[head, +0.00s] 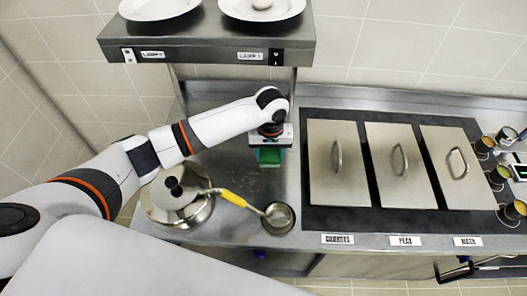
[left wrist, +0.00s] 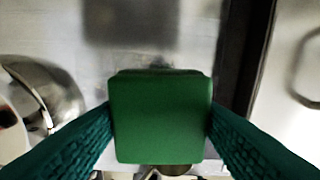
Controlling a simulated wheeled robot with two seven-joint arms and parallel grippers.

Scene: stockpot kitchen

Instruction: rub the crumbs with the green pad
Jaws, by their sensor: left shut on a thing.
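The green pad (left wrist: 160,118) is a square block that fills the middle of the left wrist view. My left gripper (head: 270,151) is shut on it, with one dark green finger on each side. In the head view the gripper points down over the steel counter (head: 237,165), between the pot and the lidded wells. I cannot tell whether the pad touches the counter. My right gripper is not in view.
A lidded pot (head: 178,203) stands left of the gripper. A ladle (head: 278,215) with a yellow handle lies in front. Steel lids (head: 338,165) cover wells on the right, with several small cups (head: 499,173) beyond. A shelf (head: 208,40) with plates hangs above the back.

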